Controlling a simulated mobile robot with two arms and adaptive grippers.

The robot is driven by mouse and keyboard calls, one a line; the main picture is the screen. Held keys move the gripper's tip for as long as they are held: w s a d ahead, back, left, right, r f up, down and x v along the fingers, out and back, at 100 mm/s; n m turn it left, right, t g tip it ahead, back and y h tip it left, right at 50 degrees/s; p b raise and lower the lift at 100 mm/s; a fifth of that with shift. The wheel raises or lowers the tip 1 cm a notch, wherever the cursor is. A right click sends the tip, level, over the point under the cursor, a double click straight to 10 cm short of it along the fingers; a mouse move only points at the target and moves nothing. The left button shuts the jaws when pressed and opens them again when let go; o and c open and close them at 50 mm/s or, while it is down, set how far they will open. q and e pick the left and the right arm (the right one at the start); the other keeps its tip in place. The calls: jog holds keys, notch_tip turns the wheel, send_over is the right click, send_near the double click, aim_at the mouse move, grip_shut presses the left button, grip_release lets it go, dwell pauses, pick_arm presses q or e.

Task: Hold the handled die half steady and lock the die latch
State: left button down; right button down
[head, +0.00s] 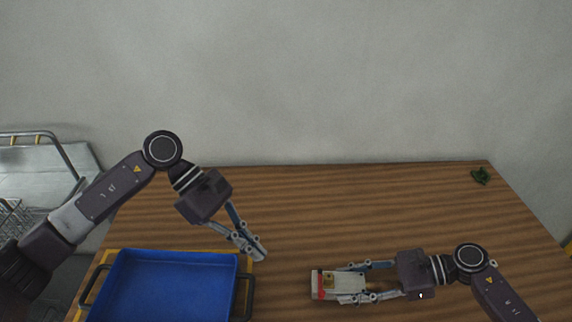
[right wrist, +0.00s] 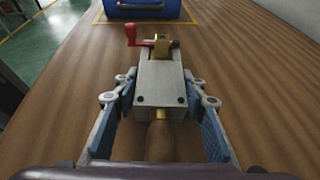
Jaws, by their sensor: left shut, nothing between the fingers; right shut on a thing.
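The die (head: 345,283) is a small grey metal block on the wooden table, right of the middle in the head view. In the right wrist view the die (right wrist: 160,82) shows a wooden handle (right wrist: 161,140) pointing toward me. At its far end are a brass latch part (right wrist: 162,45) and a red-knobbed lever (right wrist: 131,36) sticking out to the left. My right gripper (head: 352,282) is shut on the die, one finger on each side. My left gripper (head: 262,256) is shut and empty above the table, up and left of the die, apart from it.
A blue tray (head: 243,285) with dark handles stands at the front left on a yellow-marked area. The wooden table (head: 370,205) is clear behind the die. A metal rack (head: 40,165) stands off to the left.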

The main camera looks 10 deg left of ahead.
jog(key=c, duration=1.1)
grip_release()
jog(key=shift+c, duration=0.2)
